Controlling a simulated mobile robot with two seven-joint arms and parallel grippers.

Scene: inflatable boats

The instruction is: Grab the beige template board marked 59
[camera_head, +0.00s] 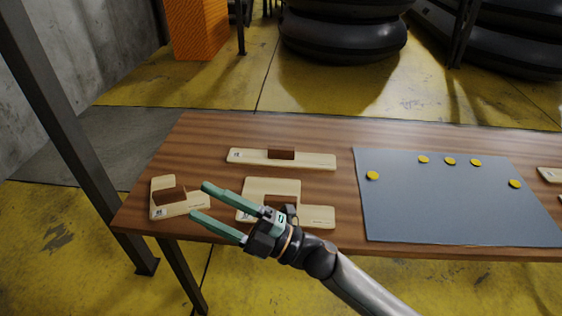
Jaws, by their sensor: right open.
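Several beige template boards lie on the brown wooden table (215,135); their printed numbers are too small to read, so I cannot tell which is 59. A long narrow board (245,157) with a dark brown block lies at the back. An L-shaped board (163,186) with a brown block lies at the left corner. A stepped board (272,187) lies between them, partly hidden by my right gripper. My right gripper (199,201) is open and empty, fingers pointing left, its tips beside the L-shaped board in the picture. My left gripper is out of view.
A grey-blue sheet (450,210) with several yellow discs (373,175) covers the right part of the table. Another beige piece (550,174) shows at the right edge. Black inflatable tubes (343,30) and an orange block (198,28) stand behind. A dark post rises at left.

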